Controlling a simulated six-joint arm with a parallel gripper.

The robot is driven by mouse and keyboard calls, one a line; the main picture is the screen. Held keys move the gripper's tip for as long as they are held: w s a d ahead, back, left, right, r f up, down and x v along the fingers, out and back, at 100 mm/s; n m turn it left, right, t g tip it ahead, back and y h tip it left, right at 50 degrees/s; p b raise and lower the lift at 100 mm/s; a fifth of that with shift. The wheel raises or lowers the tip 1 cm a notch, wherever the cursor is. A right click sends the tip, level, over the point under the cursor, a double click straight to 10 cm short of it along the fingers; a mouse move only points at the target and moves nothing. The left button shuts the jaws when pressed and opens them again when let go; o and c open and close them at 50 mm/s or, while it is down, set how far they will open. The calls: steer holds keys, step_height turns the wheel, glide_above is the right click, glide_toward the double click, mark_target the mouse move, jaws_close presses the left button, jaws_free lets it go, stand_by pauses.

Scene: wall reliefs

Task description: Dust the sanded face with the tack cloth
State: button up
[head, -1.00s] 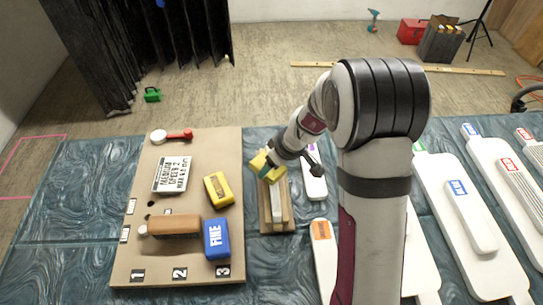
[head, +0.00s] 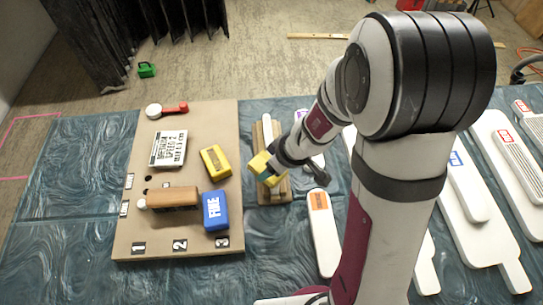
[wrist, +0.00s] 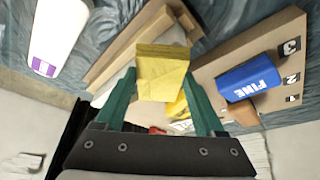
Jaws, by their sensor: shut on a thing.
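My gripper (head: 270,166) is shut on a folded yellow cloth (head: 262,170). In the wrist view the cloth (wrist: 162,75) sits between the two green fingers. It is over the near part of a pale, narrow workpiece (head: 267,133) lying lengthwise in a wooden holder (head: 279,190). The holder (wrist: 125,42) also shows behind the cloth in the wrist view. The cloth hides part of the workpiece's upper face, and I cannot tell whether it touches it.
Left of the holder, a brown board (head: 140,232) carries a blue block marked FINE (head: 215,210), a yellow block (head: 215,160), a brown block (head: 174,199) and a white labelled box (head: 168,148). White panels with tags (head: 325,235) lie to the right.

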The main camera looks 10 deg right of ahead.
mark_target(273, 184)
steer(key=shift+s, duration=2)
step_height(273, 184, up, 8)
steer(key=shift+w+d, duration=0.1)
steer(key=shift+w, duration=0.1)
